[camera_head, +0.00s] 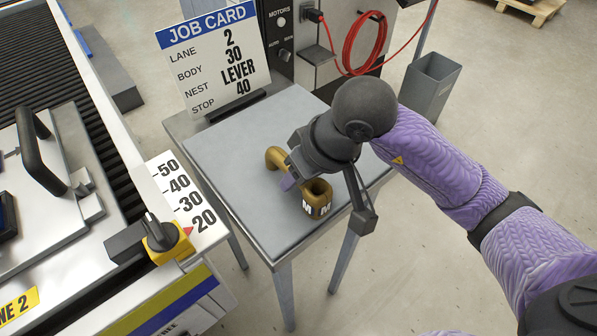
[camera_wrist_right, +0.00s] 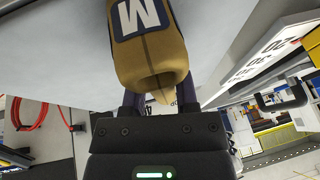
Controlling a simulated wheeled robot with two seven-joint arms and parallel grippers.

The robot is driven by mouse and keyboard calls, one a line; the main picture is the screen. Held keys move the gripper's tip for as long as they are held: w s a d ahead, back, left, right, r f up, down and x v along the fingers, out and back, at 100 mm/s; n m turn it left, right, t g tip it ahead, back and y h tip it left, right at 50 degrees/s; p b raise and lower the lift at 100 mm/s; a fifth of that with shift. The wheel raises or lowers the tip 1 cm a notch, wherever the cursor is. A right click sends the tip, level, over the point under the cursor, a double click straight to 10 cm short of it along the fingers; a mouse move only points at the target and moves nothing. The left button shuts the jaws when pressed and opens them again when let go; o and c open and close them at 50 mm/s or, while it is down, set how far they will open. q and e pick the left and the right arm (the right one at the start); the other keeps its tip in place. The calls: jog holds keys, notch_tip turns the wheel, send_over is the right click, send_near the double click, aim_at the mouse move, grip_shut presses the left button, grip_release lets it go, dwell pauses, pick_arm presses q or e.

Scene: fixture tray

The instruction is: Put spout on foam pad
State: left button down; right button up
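The spout (camera_head: 318,199) is a brass-brown bent piece with an open round end and white M labels. It is over the grey top of the small stand (camera_head: 240,143); I cannot tell if it touches. In the right wrist view the spout (camera_wrist_right: 150,62) fills the space between the dark fingers, its open end towards the camera. My right gripper (camera_head: 290,178) comes down from above with its fingers around the spout's tube, and appears shut on it. Its far finger is hidden. No foam pad stands out separately from the plain grey top. My left gripper is not in view.
A job card (camera_head: 218,55) stands at the back of the stand. Left is a machine with a roller lane, a black handle (camera_head: 36,136), a yellow-based knob (camera_head: 163,238) and a number scale (camera_head: 180,195). A grey bin (camera_head: 430,85) and red cable (camera_head: 350,60) are behind. The stand's front left is clear.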

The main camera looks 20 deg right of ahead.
jog(key=o, duration=0.4)
jog(key=p+v, duration=0.3)
jog(key=v, duration=0.9)
jog(key=shift+r+p, duration=0.2)
jog(key=shift+p, duration=0.2)
